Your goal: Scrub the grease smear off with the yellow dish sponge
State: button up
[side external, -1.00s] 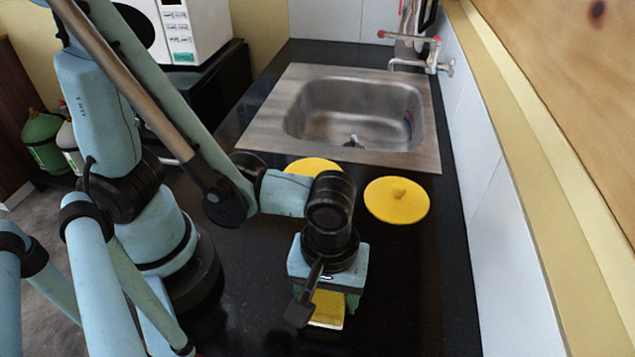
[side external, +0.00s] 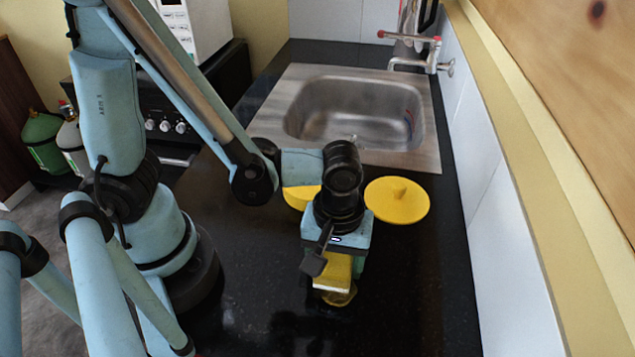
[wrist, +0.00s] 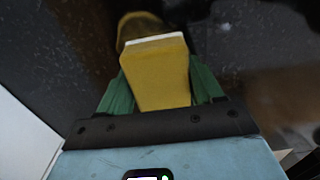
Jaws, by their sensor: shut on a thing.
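The yellow dish sponge (side external: 337,268) is a block with a thin white layer along one edge. My gripper (side external: 338,262) is shut on it and holds it low over the black counter. In the wrist view the sponge (wrist: 160,75) sits between the green fingers of my gripper (wrist: 160,85). A brownish-yellow patch, seemingly the grease smear (side external: 341,298), shows on the counter just in front of the sponge. In the wrist view the smear (wrist: 138,24) lies beyond the sponge's white edge, partly covered by it. I cannot tell whether the sponge touches the counter.
A yellow round lid (side external: 398,201) with a knob lies right of my gripper. Another yellow round piece (side external: 300,196) is partly hidden behind my arm. The steel sink (side external: 355,112) with its tap (side external: 430,62) is behind. The right wall is close; the front counter is clear.

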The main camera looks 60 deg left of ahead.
aim_at(335, 257)
jog(key=shift+r, duration=4.05)
jog(key=s+a+r+n, duration=0.1)
jog(key=a+r+n, duration=0.1)
jog(key=a+n, duration=0.75)
jog(key=s+a+r+n, duration=0.1)
jog(key=a+n, duration=0.8)
jog(key=a, duration=0.2)
jog(key=shift+m, duration=0.25)
jog(key=a+f, duration=0.2)
jog(key=a, duration=0.1)
jog(key=s+a+f, duration=0.1)
jog(key=a+f, duration=0.1)
jog(key=a, duration=0.2)
jog(key=a+f, duration=0.3)
jog(key=a, duration=0.1)
jog(key=shift+s, duration=0.35)
jog(key=shift+f, duration=1.95)
jog(key=shift+f, duration=0.3)
